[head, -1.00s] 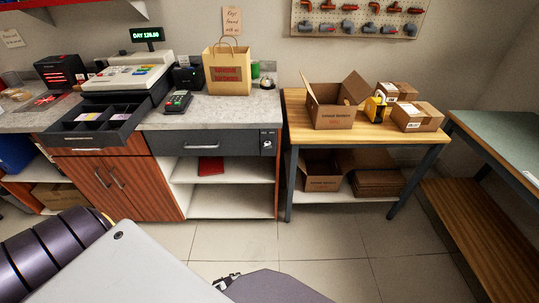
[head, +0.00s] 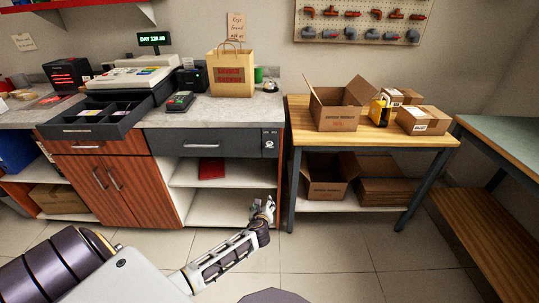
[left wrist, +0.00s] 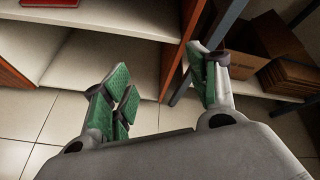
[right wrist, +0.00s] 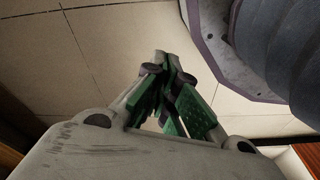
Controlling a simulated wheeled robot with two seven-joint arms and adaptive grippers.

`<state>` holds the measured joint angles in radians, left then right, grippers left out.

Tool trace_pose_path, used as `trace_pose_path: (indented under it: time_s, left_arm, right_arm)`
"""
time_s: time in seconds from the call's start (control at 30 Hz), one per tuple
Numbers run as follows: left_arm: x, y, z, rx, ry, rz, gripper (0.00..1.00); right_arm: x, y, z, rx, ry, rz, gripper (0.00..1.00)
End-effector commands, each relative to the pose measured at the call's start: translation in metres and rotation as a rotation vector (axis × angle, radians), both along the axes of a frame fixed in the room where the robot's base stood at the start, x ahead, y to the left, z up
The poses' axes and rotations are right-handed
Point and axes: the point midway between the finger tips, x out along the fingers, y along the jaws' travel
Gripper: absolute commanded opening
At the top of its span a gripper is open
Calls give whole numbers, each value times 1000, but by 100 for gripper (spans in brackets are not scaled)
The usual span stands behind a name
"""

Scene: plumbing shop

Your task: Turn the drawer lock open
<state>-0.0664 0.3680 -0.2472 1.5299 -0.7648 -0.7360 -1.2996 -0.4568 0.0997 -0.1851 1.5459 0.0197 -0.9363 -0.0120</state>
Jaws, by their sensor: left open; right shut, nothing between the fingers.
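The closed dark grey drawer (head: 230,146) sits under the counter top, with a bar handle at its middle. The drawer lock (head: 269,143) is a small pale fitting on the dark panel at the drawer's right end; its turn position is too small to tell. My left gripper (head: 264,208) is below the lock, in front of the lower shelves, touching nothing visible. In the left wrist view its green-padded fingers (left wrist: 162,75) are spread and empty. My right gripper (right wrist: 167,75) shows only in its wrist view, shut and empty above floor tiles.
A wooden-topped table (head: 371,139) with cartons stands right of the counter, its leg close to my left gripper. An open cash tray (head: 90,131) juts out at left. Open shelves (head: 225,207) lie under the drawer; the tiled floor is clear.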

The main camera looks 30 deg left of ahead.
Motion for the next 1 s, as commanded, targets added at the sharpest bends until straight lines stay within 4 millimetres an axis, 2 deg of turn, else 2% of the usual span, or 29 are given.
trace_pose_path:
  time_s: [0.1,0.3,0.4,0.5,0.63,1.0]
  left_arm:
    - [22,0,50,171,-45,-48,59]
    - [39,-2,133,446,-102,-81,59]
    - [40,-4,165,546,-121,-80,59]
    - [41,-6,185,608,-132,-77,59]
    - [40,-6,196,640,-135,-73,59]
    - [41,-5,196,640,-135,-73,59]
  right_arm:
    - [11,6,11,8,-8,1,0]
    - [22,12,36,17,-11,2,0]
    - [25,14,46,21,-11,2,0]
    - [27,15,53,23,-11,3,0]
    - [27,16,57,23,-10,3,0]
    - [27,16,58,24,-11,3,0]
